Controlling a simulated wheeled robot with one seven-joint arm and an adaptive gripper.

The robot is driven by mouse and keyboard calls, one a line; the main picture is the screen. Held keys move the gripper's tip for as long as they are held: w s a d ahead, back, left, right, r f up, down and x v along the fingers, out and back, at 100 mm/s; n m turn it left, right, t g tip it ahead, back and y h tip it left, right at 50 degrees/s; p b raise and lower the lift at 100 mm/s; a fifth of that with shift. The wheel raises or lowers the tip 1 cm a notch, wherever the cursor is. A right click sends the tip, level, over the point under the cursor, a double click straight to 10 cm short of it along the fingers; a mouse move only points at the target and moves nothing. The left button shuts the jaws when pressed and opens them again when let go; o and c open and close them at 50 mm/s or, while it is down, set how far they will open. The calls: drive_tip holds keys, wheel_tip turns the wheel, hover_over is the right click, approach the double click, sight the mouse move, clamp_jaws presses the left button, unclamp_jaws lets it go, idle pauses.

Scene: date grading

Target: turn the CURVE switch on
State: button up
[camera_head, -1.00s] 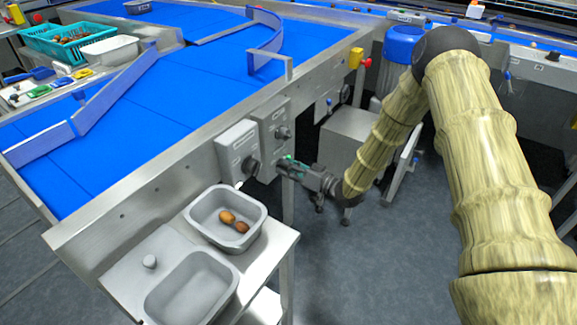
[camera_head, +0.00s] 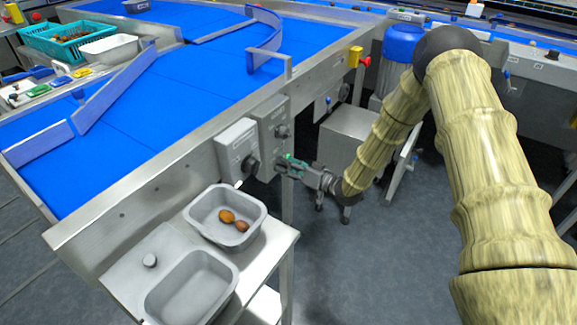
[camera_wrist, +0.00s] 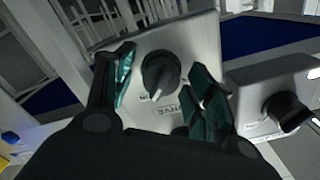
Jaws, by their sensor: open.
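The switch box with the dark rotary knob (camera_wrist: 160,74) faces me in the wrist view. The knob's light pointer mark points downward, slightly left, near a small "ON" print. The same box (camera_head: 270,112) is the farther one on the conveyor side in the head view, with its knob (camera_head: 282,131). My gripper (camera_wrist: 162,82) is open, its green-padded fingers on either side of the knob in the wrist view. In the head view my gripper (camera_head: 281,161) is just below that knob; contact cannot be told.
A second switch box (camera_head: 235,140) with a black knob (camera_head: 250,164) stands close beside, and shows at right in the wrist view (camera_wrist: 265,85). Below is a steel shelf (camera_head: 130,268) with a grey tray (camera_head: 262,222) holding dates. A grey cabinet (camera_head: 348,135) stands to the right.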

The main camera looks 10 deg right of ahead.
drive_tip(key=v, duration=1.2)
idle(0.4)
drive_tip(key=s+a+f+m+g+h, duration=0.1)
drive_tip(key=s+a+f+g+h, duration=0.2)
drive_tip(key=s+f, duration=0.55)
drive_tip(key=s+a+f+m+g+h, duration=0.1)
drive_tip(key=s+a+f+g+h, duration=0.1)
drive_tip(key=s+f+h, duration=0.45)
drive_tip(key=s+d+f+g, duration=0.1)
drive_tip(key=s+f+g, duration=0.1)
drive_tip(key=s+f, duration=0.35)
drive_tip(key=s+f+g, duration=0.2)
drive_tip(key=s, duration=0.6)
drive_tip(key=s+d+g+h, duration=0.2)
drive_tip(key=s+g+h, duration=0.15)
drive_tip(key=s, duration=1.15)
wheel_tip(320, 180, up, 15)
drive_tip(key=p, duration=1.5)
drive_tip(key=shift+f, duration=0.2)
